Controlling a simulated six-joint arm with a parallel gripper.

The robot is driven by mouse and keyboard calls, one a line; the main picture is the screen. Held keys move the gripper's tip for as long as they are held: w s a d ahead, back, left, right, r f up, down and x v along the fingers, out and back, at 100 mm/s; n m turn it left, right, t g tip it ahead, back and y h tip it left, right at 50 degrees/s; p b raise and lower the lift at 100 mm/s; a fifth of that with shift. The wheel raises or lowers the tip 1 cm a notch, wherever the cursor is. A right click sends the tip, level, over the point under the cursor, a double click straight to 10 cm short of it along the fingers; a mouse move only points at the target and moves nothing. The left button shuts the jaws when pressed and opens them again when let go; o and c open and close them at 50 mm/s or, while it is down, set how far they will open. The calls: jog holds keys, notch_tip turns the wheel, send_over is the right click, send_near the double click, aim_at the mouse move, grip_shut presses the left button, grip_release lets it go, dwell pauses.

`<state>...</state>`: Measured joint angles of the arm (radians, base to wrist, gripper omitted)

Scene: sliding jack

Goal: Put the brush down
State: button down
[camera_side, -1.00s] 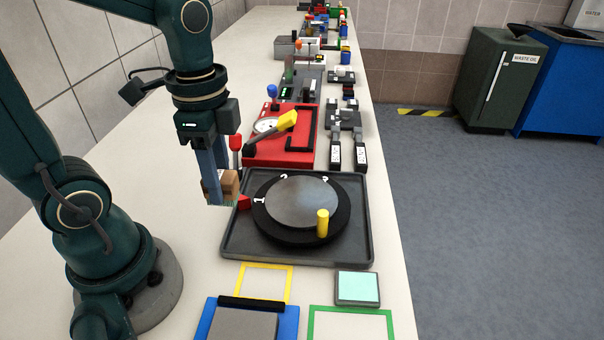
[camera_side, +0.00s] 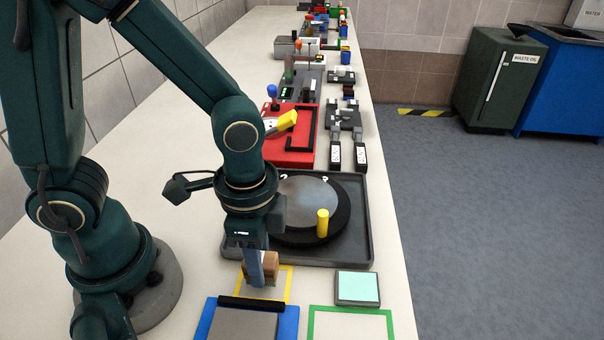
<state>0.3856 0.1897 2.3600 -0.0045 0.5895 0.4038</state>
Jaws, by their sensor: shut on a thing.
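My gripper (camera_side: 258,278) is shut on the brush (camera_side: 269,265), a small block with a tan-brown wooden body. It is low over the yellow square outline (camera_side: 287,285) on the bench, inside or just above it. I cannot tell whether the brush touches the bench. The fingers hide part of the brush, and its underside is hard to see.
Behind the gripper is a grey tray (camera_side: 364,240) with a dark round turntable (camera_side: 343,215) and a yellow peg (camera_side: 322,222). In front are a blue-edged pad (camera_side: 290,322), a green outline (camera_side: 350,309) and a pale green block (camera_side: 357,287). A red fixture (camera_side: 290,155) stands farther back.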

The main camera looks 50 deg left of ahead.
jog(key=shift+f, duration=0.75)
jog(key=c, duration=0.8)
grip_release()
jog(key=shift+f, duration=0.15)
notch_tip(320, 180, up, 12)
jog(key=shift+r, duration=0.1)
jog(key=shift+s+a+r+n+t, duration=0.1)
jog(key=shift+a+r+n+t, duration=0.25)
jog(key=shift+a+n+t, duration=0.8)
jog(key=shift+s+a+r+n+t, duration=0.1)
jog(key=shift+a+r+n+t, duration=0.45)
jog(key=shift+a+n, duration=1)
jog(key=shift+s+a+r+n+t, duration=0.15)
jog(key=shift+a+n+t, duration=0.85)
jog(key=shift+n, duration=0.8)
